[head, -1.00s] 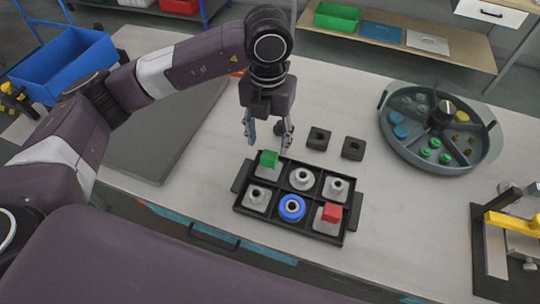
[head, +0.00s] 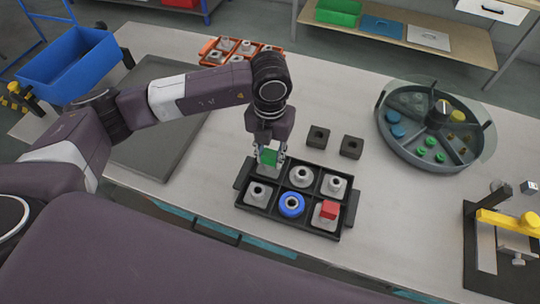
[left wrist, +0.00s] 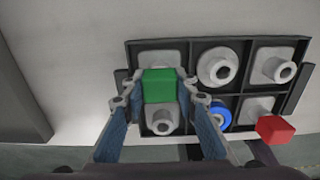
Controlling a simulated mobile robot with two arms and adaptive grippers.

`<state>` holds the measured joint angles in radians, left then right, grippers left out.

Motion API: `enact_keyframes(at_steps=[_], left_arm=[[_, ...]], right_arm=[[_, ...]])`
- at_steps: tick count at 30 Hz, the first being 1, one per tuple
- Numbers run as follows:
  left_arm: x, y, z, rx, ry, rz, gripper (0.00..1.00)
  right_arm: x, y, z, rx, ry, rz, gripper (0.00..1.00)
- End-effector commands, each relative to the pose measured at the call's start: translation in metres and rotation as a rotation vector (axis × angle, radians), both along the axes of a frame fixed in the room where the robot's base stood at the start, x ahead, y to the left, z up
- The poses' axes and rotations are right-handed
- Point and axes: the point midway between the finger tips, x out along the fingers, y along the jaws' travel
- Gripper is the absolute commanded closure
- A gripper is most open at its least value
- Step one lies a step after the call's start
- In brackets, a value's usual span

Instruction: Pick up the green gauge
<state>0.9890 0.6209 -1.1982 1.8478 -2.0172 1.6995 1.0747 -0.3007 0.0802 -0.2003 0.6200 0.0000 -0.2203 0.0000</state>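The green gauge (head: 268,157) has a green block on top and sits in the back left compartment of the black tray (head: 238,204); its lower part is partly hidden. My left gripper (head: 268,160) points down over that corner with one finger on each side of the green block. In the left wrist view the fingertips (left wrist: 161,84) press against both sides of the block (left wrist: 160,87). No clear lift from the tray shows. My right gripper is not in view.
The tray also holds grey gauges, a blue ring piece (head: 291,205) and a red-topped gauge (head: 329,209). Two dark blocks (head: 318,137) (head: 351,147) stand behind it. A round divided tank (head: 432,160) is at the right, an orange-edged tray (head: 209,47) at the back left.

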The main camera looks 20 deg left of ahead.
Motion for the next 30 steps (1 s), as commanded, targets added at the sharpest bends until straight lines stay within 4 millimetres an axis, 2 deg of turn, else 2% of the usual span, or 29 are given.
enact_keyframes(at_steps=[1,5,6,14,19,23,26,30], left_arm=[[0.0,0.0,0.0,0.0,0.0,0.0,0.83],[0.0,0.0,0.0,0.0,0.0,0.0,0.97],[0.0,0.0,0.001,0.0,-0.001,0.0,0.98],[0.0,0.0,0.002,0.0,-0.001,0.0,0.98],[0.001,-0.001,0.014,-0.002,-0.003,0.0,0.98],[0.002,0.0,0.035,-0.001,-0.007,-0.001,0.98],[0.002,-0.001,0.06,-0.001,-0.009,-0.003,0.98],[0.002,-0.001,0.106,-0.002,-0.011,-0.001,0.98]], right_arm=[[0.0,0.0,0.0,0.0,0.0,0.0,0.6],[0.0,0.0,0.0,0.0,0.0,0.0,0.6],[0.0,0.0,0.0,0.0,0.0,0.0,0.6],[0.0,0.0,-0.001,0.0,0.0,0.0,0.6],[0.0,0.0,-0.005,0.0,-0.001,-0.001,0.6],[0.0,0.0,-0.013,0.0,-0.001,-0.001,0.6],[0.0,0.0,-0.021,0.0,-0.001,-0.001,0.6],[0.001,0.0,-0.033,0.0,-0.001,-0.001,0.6]])
